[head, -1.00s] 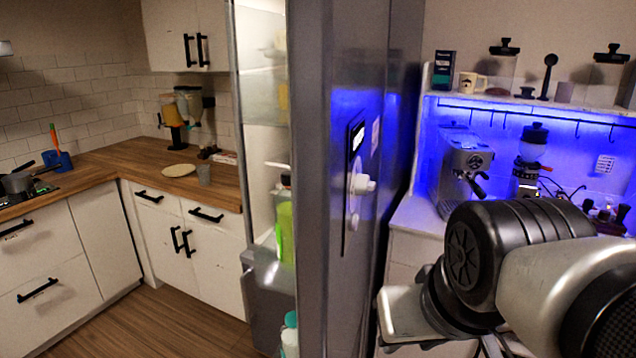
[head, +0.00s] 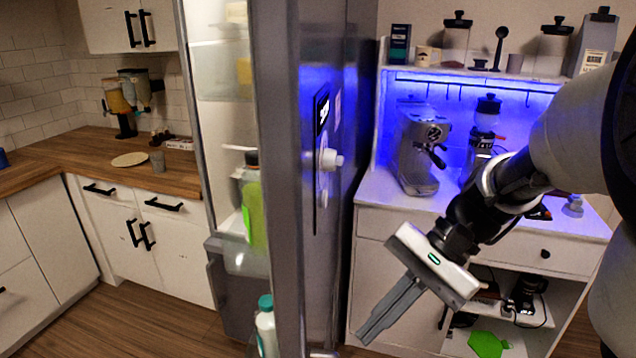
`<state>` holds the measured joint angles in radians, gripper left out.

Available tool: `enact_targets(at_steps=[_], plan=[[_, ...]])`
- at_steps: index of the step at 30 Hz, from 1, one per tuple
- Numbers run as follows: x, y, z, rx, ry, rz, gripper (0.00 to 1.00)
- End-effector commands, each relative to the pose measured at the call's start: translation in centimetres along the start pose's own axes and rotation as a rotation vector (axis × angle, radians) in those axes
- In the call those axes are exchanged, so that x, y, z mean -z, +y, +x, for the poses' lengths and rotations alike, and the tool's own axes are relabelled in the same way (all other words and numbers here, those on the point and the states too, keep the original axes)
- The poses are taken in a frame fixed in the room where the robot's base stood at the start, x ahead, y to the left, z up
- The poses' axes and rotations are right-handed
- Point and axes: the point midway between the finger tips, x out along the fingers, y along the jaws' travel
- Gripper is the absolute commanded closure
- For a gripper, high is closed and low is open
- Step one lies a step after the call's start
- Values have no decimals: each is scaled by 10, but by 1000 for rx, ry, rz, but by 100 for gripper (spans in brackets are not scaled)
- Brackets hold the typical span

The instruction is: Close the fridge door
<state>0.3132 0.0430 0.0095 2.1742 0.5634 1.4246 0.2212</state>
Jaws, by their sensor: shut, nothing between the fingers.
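The fridge door (head: 278,130) stands open, seen nearly edge-on in the middle of the head view. Its inner side faces left, with shelves holding a green bottle (head: 253,205) and a white bottle with a teal cap (head: 266,325). My gripper (head: 372,335) is to the right of the door, tilted down and left, in front of the espresso cabinet. Its fingers are shut and empty. I see a gap in the picture between the fingertips and the door.
The espresso cabinet (head: 400,219) with a coffee machine (head: 417,150) stands behind my arm at right. White kitchen cabinets (head: 160,255) with a wooden counter (head: 85,160) are at left. Wooden floor (head: 170,325) shows at the lower left.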

Motion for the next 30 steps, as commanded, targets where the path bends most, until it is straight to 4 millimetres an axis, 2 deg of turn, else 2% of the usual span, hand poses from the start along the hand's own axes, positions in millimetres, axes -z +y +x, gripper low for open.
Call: enact_targets(at_steps=[5, 9, 12, 15, 18, 22, 30], plan=[[43, -8, -5, 225, -291, 292, 100], [86, -7, -18, 435, -500, 490, 100], [113, -1, -26, 557, -607, 585, 100], [131, 5, -31, 640, -672, 642, 100], [140, 8, -33, 682, -703, 667, 100], [138, 2, -29, 690, -711, 672, 100], [119, -37, 0, 684, -711, 669, 100]])
